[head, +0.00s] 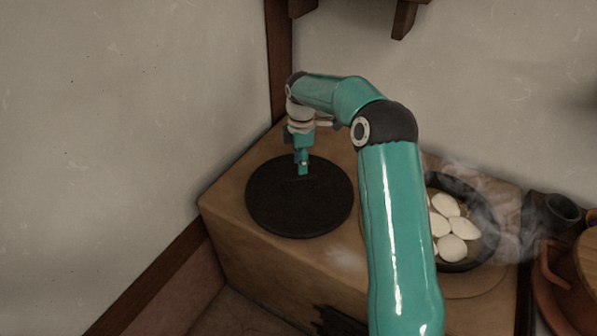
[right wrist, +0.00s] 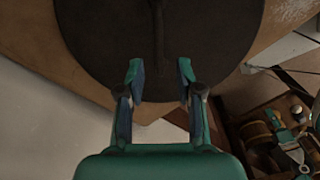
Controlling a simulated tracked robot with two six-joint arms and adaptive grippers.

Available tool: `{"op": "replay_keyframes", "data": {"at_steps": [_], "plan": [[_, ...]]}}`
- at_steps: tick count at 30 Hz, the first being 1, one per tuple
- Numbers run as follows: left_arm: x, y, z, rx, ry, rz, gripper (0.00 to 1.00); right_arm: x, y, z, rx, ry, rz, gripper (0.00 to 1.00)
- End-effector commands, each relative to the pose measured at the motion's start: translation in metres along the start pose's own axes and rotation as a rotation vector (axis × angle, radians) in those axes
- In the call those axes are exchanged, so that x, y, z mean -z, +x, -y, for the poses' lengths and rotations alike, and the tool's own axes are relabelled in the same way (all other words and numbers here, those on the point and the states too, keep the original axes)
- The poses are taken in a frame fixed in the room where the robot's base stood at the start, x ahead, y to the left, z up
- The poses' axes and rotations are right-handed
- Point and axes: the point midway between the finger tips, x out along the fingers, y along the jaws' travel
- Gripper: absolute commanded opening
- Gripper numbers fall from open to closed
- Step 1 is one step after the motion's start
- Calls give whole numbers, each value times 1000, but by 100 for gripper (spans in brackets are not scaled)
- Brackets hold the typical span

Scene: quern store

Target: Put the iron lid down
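The iron lid (head: 275,212) is a round black disc with a thin raised handle. It lies flat on the left part of the clay stove top (head: 225,205), as far as the head view shows. The lid fills the upper part of that view (right wrist: 100,40). My left gripper is not in view.
A black pan (head: 487,232) with white round pieces (head: 452,245) steams on the stove's right side, partly behind my right arm. A dark jug (head: 553,212) and a reddish-brown pot (head: 553,280) stand at the far right. Walls border the stove at left and back.

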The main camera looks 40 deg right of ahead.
Motion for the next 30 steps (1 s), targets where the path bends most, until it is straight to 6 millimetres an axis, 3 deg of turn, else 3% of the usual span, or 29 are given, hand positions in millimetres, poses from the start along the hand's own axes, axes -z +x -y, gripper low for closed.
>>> {"op": "replay_keyframes", "data": {"at_steps": [3, 9, 30], "plan": [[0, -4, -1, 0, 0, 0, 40, 1, -25, 0, -3, -1, -1, 36], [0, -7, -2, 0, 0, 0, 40, 0, -49, 0, 0, -1, 0, 36], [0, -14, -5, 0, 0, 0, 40, 5, -60, 0, 1, -10, -1, 36]]}}
